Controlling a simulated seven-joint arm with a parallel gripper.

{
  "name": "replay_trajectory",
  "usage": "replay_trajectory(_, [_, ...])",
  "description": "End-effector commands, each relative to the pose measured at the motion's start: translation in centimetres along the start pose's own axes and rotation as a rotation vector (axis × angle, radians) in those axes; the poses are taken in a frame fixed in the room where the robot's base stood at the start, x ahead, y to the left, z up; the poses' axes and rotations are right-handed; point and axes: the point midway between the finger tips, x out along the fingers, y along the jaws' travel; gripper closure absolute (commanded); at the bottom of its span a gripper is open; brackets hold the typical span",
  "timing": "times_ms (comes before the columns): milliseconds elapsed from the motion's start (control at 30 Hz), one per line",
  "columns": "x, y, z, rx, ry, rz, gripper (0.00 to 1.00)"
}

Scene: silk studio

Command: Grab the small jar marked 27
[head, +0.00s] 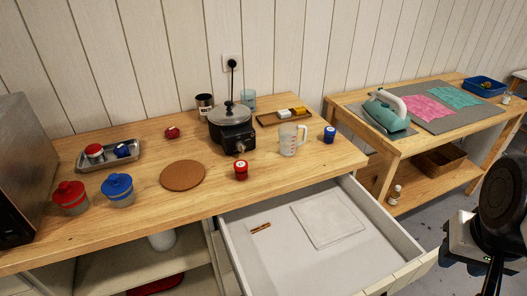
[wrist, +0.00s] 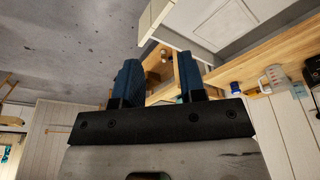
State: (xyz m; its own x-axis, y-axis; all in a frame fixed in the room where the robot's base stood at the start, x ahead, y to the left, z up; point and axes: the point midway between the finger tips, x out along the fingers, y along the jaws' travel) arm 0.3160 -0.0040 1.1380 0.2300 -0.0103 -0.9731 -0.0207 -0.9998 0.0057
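Several small jars are in the head view, and I cannot read a 27 on any of them. A small red jar (head: 241,170) stands near the worktop's front edge, and a small blue jar (head: 330,134) stands right of the measuring cup. Another red jar (head: 172,132) lies or stands behind the cork mat. A red-lidded jar (head: 94,152) and a blue jar (head: 122,150) are in the metal tray (head: 108,165). My gripper (wrist: 158,78) is open and empty in the wrist view, its two blue fingers apart, far from the jars.
An open drawer (head: 265,275) juts out below the worktop. A black cooker (head: 232,130), measuring cup (head: 292,140), cork mat (head: 183,175) and larger red (head: 70,197) and blue (head: 118,190) canisters stand on top. An iron (head: 388,112) is on the right bench.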

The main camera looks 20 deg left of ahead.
Motion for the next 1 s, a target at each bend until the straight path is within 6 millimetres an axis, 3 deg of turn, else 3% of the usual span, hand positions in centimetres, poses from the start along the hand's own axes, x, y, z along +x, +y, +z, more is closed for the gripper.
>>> replay_trajectory(100, [0.0, 0.0, 0.0, 0.000, 0.000, 0.000, 0.60])
replay_trajectory(367, [0.0, 0.0, 0.0, 0.000, 0.000, 0.000, 0.22])
replay_trajectory(767, [0.2, -0.4, -0.3, 0.012, -0.008, -0.016, 0.22])
replay_trajectory(1000, [1.2, -3.3, -2.2, 0.095, -0.061, -0.116, 0.22])
